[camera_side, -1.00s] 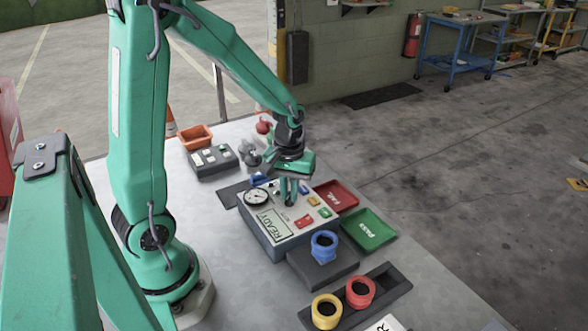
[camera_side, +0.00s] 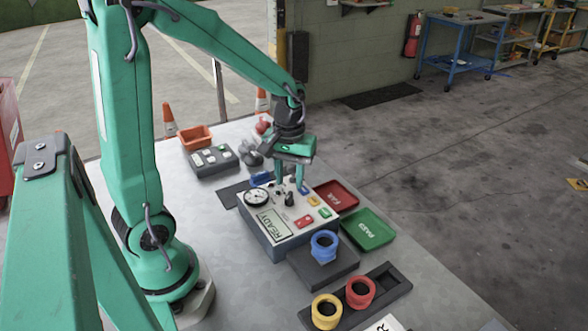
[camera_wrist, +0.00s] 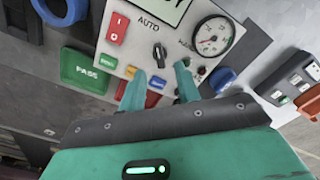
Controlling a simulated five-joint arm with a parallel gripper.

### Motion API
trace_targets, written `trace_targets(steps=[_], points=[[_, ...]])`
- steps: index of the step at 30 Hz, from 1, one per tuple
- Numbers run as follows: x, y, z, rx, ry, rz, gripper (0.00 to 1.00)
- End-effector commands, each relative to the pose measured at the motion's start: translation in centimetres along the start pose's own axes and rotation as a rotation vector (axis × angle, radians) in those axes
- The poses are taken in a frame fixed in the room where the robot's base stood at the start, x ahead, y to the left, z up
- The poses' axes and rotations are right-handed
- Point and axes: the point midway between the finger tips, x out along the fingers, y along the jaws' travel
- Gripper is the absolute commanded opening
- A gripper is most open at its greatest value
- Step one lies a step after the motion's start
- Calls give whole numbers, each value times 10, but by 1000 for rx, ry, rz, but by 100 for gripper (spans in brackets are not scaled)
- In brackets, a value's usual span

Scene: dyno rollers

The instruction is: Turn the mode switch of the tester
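The tester (camera_side: 275,236) is a grey box with a pale top, a round gauge (camera_side: 257,197) and a display reading READY (camera_side: 270,221). Its mode switch (camera_side: 290,199) is a small black knob, also seen in the wrist view (camera_wrist: 159,51) just below the word AUTO. My gripper (camera_side: 290,186) is above the tester top with its two green fingers apart and nothing between them. In the wrist view my gripper (camera_wrist: 159,72) has one fingertip on each side below the knob in the picture, with a gap showing. I cannot tell exactly where the knob's pointer aims.
A red rocker (camera_wrist: 118,27) and coloured buttons share the panel. The red FAIL tray (camera_side: 335,196) and green PASS tray (camera_side: 368,230) lie beside the tester. A blue ring (camera_side: 324,245), red ring (camera_side: 361,291) and yellow ring (camera_side: 327,310) stand in front. A grey button box (camera_side: 210,160) is behind.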

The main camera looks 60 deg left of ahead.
Motion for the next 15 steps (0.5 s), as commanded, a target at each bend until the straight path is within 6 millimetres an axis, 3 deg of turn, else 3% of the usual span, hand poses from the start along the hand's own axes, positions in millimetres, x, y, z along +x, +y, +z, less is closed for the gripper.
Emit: trace_targets(steps=[6,15], points=[[-26,0,0,0,1,1,33],[-36,0,0,-1,-1,0,33]])
